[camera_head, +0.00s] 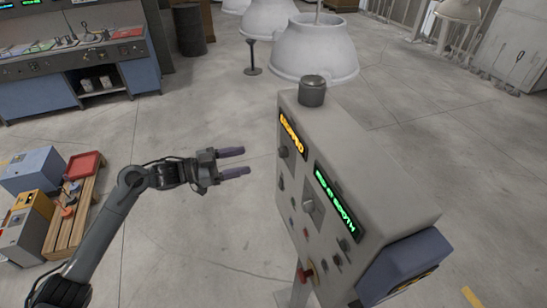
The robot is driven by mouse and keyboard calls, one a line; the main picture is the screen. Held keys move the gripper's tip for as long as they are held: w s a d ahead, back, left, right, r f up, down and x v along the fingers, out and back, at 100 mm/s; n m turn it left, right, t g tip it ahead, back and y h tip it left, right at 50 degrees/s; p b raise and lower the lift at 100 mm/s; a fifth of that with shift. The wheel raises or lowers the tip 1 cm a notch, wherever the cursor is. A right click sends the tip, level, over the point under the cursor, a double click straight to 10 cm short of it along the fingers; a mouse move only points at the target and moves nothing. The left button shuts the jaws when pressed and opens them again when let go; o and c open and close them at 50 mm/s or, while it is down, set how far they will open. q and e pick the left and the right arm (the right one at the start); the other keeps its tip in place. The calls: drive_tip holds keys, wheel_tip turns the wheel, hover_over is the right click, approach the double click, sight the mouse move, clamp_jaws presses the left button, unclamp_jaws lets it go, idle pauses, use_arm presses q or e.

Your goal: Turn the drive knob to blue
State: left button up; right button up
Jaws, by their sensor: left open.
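A grey control box (390,180) stands on a post right of the middle, its front face turned towards the left. My right gripper is not in view.
A red emergency-style knob (305,273) and small buttons are low on the box. A wooden pallet (75,215) with boxes and a red tray is at the left. A console bench (75,65) and white hoods (314,50) stand behind. Open floor lies between.

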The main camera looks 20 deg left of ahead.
sight(279, 153)
use_arm(q)
drive_tip(key=p+x, duration=0.2)
drive_tip(key=x, duration=0.6)
drive_tip(key=shift+w+d+r, duration=0.15)
drive_tip(key=shift+w+d, duration=0.05)
drive_tip(key=shift+d, duration=0.05)
drive_tip(key=shift+x, duration=0.9)
drive_tip(key=shift+c, duration=0.2)
drive_tip(key=c, duration=1)
